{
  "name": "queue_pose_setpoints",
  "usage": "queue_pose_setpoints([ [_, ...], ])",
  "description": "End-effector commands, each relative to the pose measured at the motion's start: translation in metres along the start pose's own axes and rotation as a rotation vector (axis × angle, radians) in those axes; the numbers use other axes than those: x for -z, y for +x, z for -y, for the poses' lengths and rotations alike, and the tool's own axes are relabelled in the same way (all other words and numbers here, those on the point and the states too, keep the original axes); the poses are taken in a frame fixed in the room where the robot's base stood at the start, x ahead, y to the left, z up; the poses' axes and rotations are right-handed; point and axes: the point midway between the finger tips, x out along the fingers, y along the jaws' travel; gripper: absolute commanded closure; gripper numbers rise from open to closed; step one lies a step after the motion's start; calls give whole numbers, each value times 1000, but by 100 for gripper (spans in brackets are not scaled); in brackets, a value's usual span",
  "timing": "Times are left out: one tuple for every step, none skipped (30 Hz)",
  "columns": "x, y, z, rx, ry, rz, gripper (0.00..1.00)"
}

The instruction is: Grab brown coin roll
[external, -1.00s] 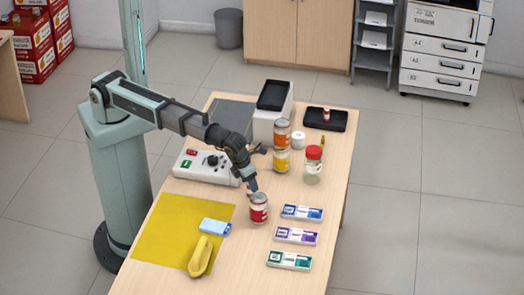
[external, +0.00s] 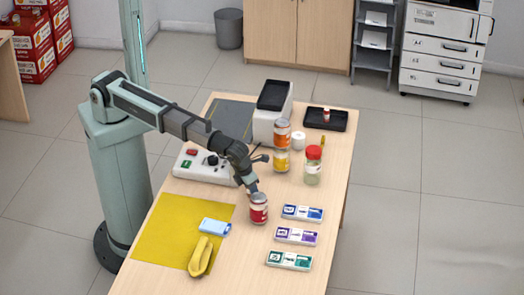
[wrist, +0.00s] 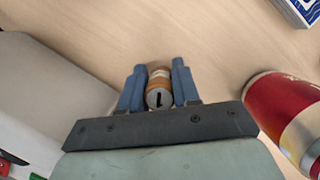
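The brown coin roll (wrist: 159,77) shows in the wrist view, seemingly upright with its grey end facing the camera. It is between the two blue fingers of my gripper (wrist: 159,70). Little or no gap shows on either side, and I cannot tell whether the fingers press on it. In the external view my gripper (external: 252,186) is low over the counter, just behind and left of a red and white can. The coin roll is hidden there.
The red can (external: 259,210) stands close beside my gripper; it also shows in the wrist view (wrist: 280,106). Several labelled flat packs lie to its right. A yellow mat (external: 172,228) holds a blue pack and bananas.

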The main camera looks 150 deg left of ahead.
Motion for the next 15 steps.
queue_pose_setpoints([
  [0, 0, 0, 0, 0, 0, 76],
  [0, 0, 0, 0, 0, 0, 79],
  [0, 0, 0, 0, 0, 0, 83],
  [0, 0, 0, 0, 0, 0, 86],
  [0, 0, 0, 0, 0, 0, 88],
  [0, 0, 0, 0, 0, 0, 92],
  [0, 0, 0, 0, 0, 0, 95],
  [0, 0, 0, -1, 0, 0, 98],
  [0, 0, 0, -1, 0, 0, 100],
  [0, 0, 0, -1, 0, 0, 100],
  [0, 0, 0, -1, 0, 0, 100],
  [0, 0, 0, -1, 0, 0, 100],
  [0, 0, 0, -1, 0, 0, 100],
  [0, 0, 0, 0, 0, 0, 100],
  [0, 0, 0, 0, 0, 0, 100],
])
